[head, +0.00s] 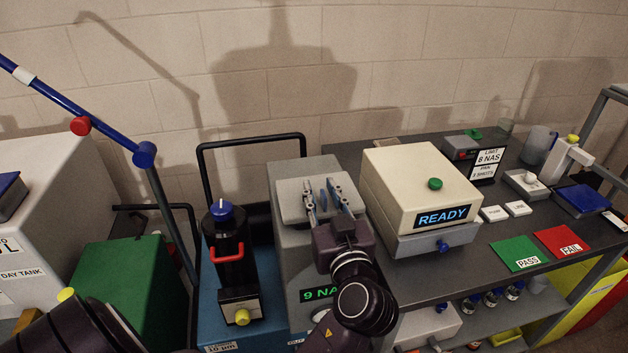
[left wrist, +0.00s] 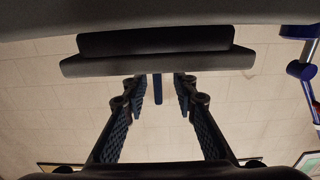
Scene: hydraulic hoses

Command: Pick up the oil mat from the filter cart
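A light grey slab, which looks like the oil mat (head: 291,208), lies on top of the grey cabinet (head: 290,250) of the filter cart. The blue base of the cart (head: 262,322) shows below. My left gripper (head: 323,193) is over the slab, its fingers apart and pointing toward the wall. A small blue piece shows between the fingers; I cannot tell whether it belongs to the mat. In the left wrist view the open fingers (left wrist: 157,84) flank the blue piece, with a grey edge and dark strip above. No contact is clear. My right gripper is not in view.
A cream box reading READY (head: 416,185) stands close right on the dark bench (head: 400,270). A black canister with a red handle (head: 232,252) stands left on the cart. The black cart handle (head: 252,141) rises behind. A blue jointed pole (head: 110,132) is at left.

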